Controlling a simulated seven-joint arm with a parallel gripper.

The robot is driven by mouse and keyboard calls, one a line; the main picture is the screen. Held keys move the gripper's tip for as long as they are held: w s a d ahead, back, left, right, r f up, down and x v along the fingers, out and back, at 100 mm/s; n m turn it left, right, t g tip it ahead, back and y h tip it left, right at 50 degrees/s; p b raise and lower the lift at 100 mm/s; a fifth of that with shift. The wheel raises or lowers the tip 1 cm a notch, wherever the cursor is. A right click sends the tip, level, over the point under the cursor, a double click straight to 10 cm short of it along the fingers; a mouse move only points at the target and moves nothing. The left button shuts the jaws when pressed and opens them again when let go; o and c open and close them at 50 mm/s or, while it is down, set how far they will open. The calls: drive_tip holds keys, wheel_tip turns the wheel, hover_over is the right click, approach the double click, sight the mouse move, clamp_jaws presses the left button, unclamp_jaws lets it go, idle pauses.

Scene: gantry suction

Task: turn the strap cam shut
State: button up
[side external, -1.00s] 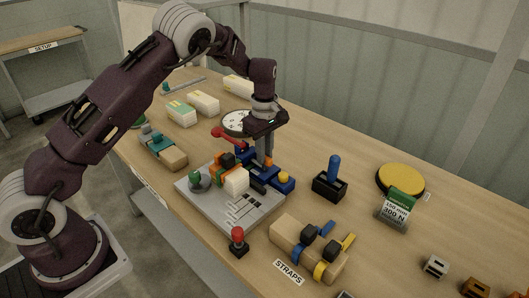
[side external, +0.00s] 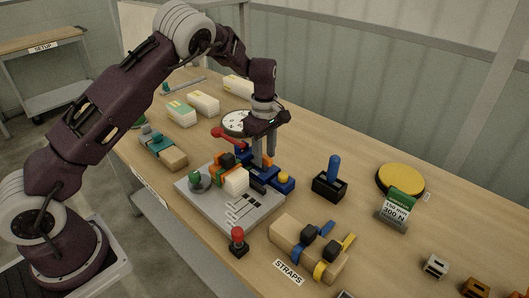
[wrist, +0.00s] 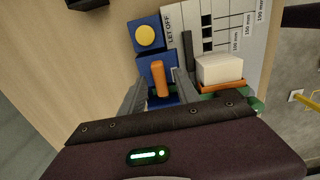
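My gripper (side external: 264,160) points down over the fixture on the plate. Its two grey fingers are apart and hold nothing. In the wrist view, an orange lever (wrist: 158,78), which looks like the strap cam, stands on a blue block (wrist: 147,65) between the open fingers (wrist: 161,82), with a gap showing on each side. The fingers partly hide the cam in the side view.
The fixture stands on a grey plate (side external: 218,207) with a yellow button (side external: 283,178) and a red-handled lever (side external: 222,133). A blue-handled switch (side external: 331,178), a red-knobbed post (side external: 238,241) and a wooden strap block (side external: 309,249) stand nearby.

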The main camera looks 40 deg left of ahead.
sight(264, 156)
wheel_tip(264, 156, up, 7)
drive_tip(key=shift+r, duration=0.1)
idle(0.3)
drive_tip(key=shift+r, duration=0.1)
drive_tip(key=s+d+r+m+t+h, duration=0.1)
drive_tip(key=s+d+r+m+t, duration=0.15)
drive_tip(key=s+r+m, duration=0.85)
drive_tip(key=s+d+r+m+t, duration=0.1)
drive_tip(key=s+r+m, duration=0.1)
drive_tip(key=s, duration=1)
drive_tip(key=s+d+r+m+t+y, duration=0.1)
drive_tip(key=s+m, duration=0.4)
drive_tip(key=s, duration=0.7)
drive_tip(key=shift+d+r+t, duration=0.3)
drive_tip(key=shift+r+t, duration=0.25)
drive_tip(key=shift+r, duration=0.2)
drive_tip(key=shift+w, duration=0.1)
